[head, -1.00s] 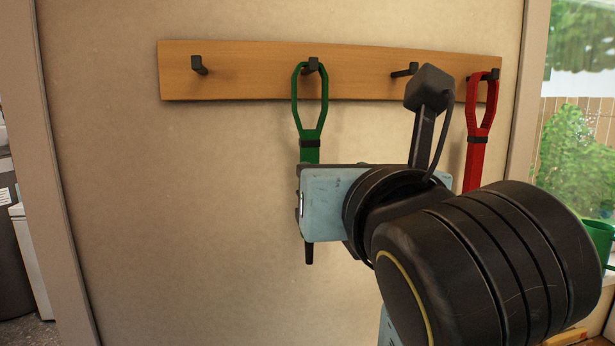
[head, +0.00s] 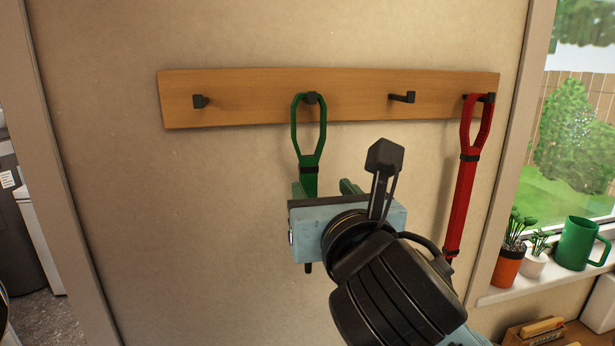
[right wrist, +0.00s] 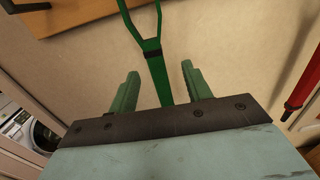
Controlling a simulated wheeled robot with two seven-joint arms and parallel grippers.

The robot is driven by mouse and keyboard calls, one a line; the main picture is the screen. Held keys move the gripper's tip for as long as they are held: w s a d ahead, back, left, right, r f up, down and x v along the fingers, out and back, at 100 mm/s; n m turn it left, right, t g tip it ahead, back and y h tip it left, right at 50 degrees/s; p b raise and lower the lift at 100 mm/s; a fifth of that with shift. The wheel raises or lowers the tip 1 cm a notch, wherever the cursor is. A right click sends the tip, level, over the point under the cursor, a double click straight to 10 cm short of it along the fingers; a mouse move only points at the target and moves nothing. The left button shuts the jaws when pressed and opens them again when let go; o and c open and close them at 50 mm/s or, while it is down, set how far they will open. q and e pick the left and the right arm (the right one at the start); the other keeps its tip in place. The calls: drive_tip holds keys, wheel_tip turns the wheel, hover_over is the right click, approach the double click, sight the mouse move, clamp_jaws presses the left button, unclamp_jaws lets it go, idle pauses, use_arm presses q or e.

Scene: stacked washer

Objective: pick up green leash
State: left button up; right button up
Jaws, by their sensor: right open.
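The green leash (head: 308,160) hangs by its loop from the second peg of a wooden rack. Its lower part is hidden behind my right gripper in the head view. My right gripper (head: 325,188) is in front of the leash, below the loop. In the right wrist view the green leash (right wrist: 157,70) runs down between the two green fingers of the right gripper (right wrist: 158,80), with a gap on each side. The fingers are open and hold nothing. My left gripper is not in view.
The wooden rack (head: 240,97) is fixed to a beige wall. A red leash (head: 461,200) hangs from its rightmost peg. At right, a window sill (head: 492,297) holds potted plants (head: 510,250) and a green mug (head: 577,243). The wall left of the green leash is clear.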

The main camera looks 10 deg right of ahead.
sight(309, 178)
drive_tip(key=shift+w+r+p, duration=0.1)
drive_tip(key=shift+w+p, duration=0.3)
drive_tip(key=shift+p, duration=0.4)
drive_tip(key=w, duration=0.2)
drive_tip(key=shift+w+f, duration=0.2)
drive_tip(key=shift+w, duration=0.15)
drive_tip(key=shift+w+a, duration=0.2)
drive_tip(key=shift+w, duration=1.1)
drive_tip(key=shift+w+a, duration=0.15)
drive_tip(key=shift+w, duration=1.15)
drive_tip(key=shift+c, duration=0.4)
drive_tip(key=shift+r, duration=0.1)
clamp_jaws()
